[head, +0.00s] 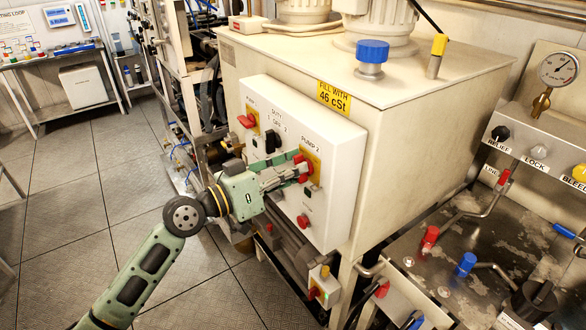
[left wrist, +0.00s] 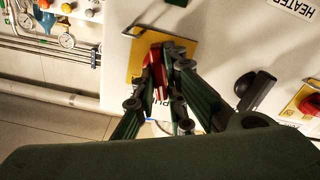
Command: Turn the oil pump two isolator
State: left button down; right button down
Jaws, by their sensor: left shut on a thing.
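The pump two isolator (head: 304,167) is a red rotary handle on a yellow plate, on the right side of the white control panel (head: 336,190). The "PUMP 2" label is just above it in the head view. My left gripper (head: 297,168) reaches in from the left and is shut on the red handle. In the left wrist view the red handle (left wrist: 154,72) sits between the fingers of my left gripper (left wrist: 166,75), in front of its yellow plate (left wrist: 137,62). The fingers hide part of the handle. My right gripper is not in view.
Another red isolator (head: 247,121) on a yellow plate and a black selector knob (head: 271,141) are on the same panel. A red button (head: 304,221) is below the held handle. The cream tank (head: 420,110) stands right behind the panel. Open floor (head: 70,220) lies to the left.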

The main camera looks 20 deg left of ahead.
pick_arm(q)
jog(key=n+p, duration=0.1)
jog(key=n, duration=0.3)
jog(key=n+p, duration=0.2)
jog(key=n, duration=0.3)
jog(key=n+p, duration=0.2)
jog(key=n, duration=0.2)
jog(key=shift+w+a+f+n, duration=0.15)
jog(key=shift+a+f+n, duration=0.05)
jog(key=shift+f+n, duration=0.1)
dwell(0.3)
dwell(0.3)
jog(key=c, duration=1.8)
grip_release()
jog(key=shift+f, duration=0.1)
